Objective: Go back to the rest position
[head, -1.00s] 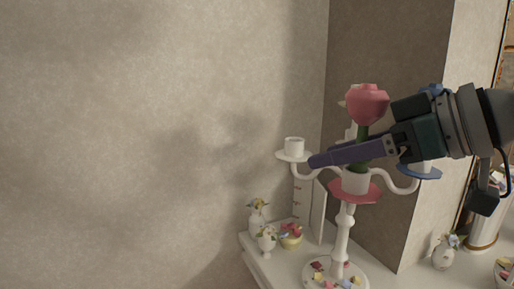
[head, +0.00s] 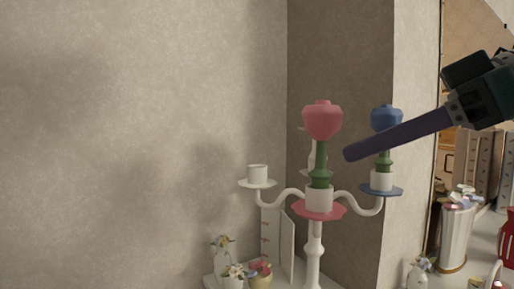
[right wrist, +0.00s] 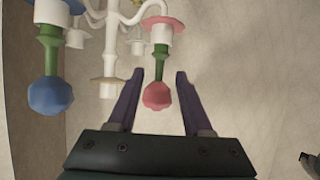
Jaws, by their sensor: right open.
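A white candelabra (head: 314,240) stands on a ledge near the wall corner. A pink rose (head: 322,121) with a green stem sits upright in its middle cup, above a pink dish. A blue rose (head: 386,118) sits upright in the right cup, above a blue dish; a purple finger passes in front of its stem. The left cup (head: 257,174) looks empty. My right gripper (head: 352,152) is open and reaches in from the right. In the right wrist view its fingers (right wrist: 160,76) are apart, with the pink rose (right wrist: 157,96) showing between them. My left gripper is out of view.
A tall white vase (head: 455,235) and a red vase (head: 508,237) stand at right. The wall corner (head: 340,150) is close behind the candelabra.

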